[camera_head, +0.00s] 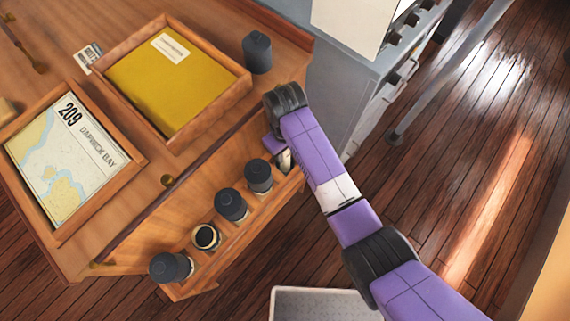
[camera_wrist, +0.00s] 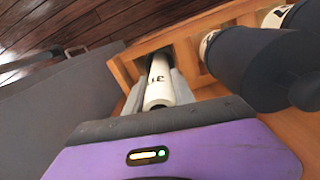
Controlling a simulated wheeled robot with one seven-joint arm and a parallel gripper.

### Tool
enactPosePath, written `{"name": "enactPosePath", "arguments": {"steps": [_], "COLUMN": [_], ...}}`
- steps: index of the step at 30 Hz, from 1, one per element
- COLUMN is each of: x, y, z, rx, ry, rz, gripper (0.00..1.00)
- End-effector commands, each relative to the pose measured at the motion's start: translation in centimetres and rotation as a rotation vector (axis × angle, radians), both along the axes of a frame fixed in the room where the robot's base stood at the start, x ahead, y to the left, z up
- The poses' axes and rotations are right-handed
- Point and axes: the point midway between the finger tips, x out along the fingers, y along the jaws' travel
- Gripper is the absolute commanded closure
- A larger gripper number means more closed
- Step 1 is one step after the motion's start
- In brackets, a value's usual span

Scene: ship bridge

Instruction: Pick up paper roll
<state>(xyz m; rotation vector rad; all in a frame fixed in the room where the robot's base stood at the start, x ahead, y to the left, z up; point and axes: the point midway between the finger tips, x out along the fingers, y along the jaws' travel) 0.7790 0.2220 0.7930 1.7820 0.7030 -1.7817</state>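A white paper roll (camera_wrist: 160,84) with a dark "31" on it stands in an end compartment of a wooden rack in the wrist view. My gripper (camera_wrist: 161,88) has its two grey fingers on either side of the roll, very close to it. I cannot tell whether both fingers press on it. In the head view my gripper (camera_head: 284,158) is at the right end of the rack (camera_head: 245,240), and my arm hides most of the roll.
Several dark capped cylinders, one of them (camera_head: 231,204), stand in the rack beside my gripper. Another dark cylinder (camera_head: 257,52) stands on the desk. A chart tray (camera_head: 135,160) and a yellow folder (camera_head: 165,85) lie to the left. A grey cabinet (camera_head: 340,90) is close on the right.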

Motion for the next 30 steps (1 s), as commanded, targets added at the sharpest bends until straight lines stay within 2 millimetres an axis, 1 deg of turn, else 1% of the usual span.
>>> {"name": "enactPosePath", "arguments": {"steps": [1,3,15,20,23,26,30], "x": [0.0,0.0,0.0,0.1,0.1,0.1,0.2], "y": [0.0,0.0,0.0,0.0,0.0,0.0,0.0], "z": [0.0,0.0,0.1,0.7,1.7,3.2,6.1], "rx": [0.0,0.0,0.001,0.001,0.002,0.001,0.003], "ry": [0.0,0.0,-0.001,-0.001,-0.002,-0.003,-0.005], "rz": [0.0,0.0,0.0,0.0,-0.001,-0.001,0.0], "gripper": [0.87,1.0,1.0,1.0,1.0,1.0,1.0]}}
